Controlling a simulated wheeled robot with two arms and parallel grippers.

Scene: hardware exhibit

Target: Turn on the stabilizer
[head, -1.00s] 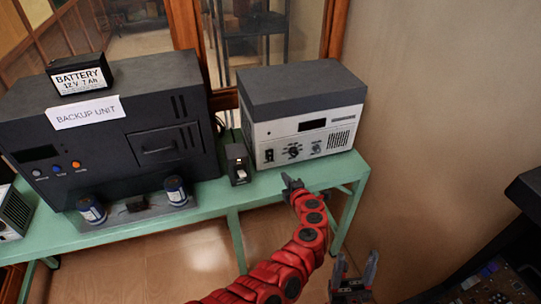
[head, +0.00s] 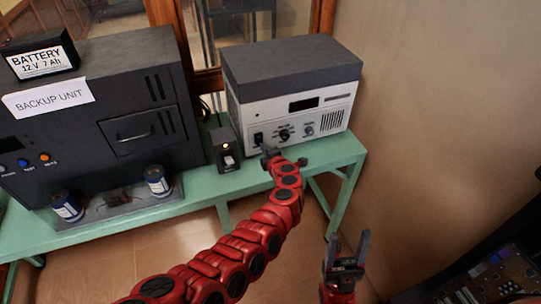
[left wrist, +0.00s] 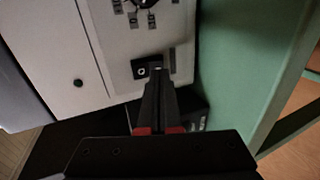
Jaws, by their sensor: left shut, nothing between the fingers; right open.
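The stabilizer appears to be the box with a dark top and a pale front panel (head: 310,100), on the green table, with a display, knobs and a vent. Its black rocker switch (head: 258,138) is at the lower left of the panel and shows a round mark in the left wrist view (left wrist: 141,71). My left gripper (head: 270,153) is shut and empty, its fingertips (left wrist: 158,72) just in front of the panel beside the switch. I cannot tell whether they touch it. My right gripper (head: 347,250) is open and empty, low and away from the table.
A small black box with a white switch (head: 226,150) stands close left of the stabilizer. The large dark backup unit (head: 90,90) carries a battery (head: 40,56). Two blue cylinders stand before it. A dark panel with controls (head: 495,275) is at lower right. The green table (head: 325,152) has a narrow front strip.

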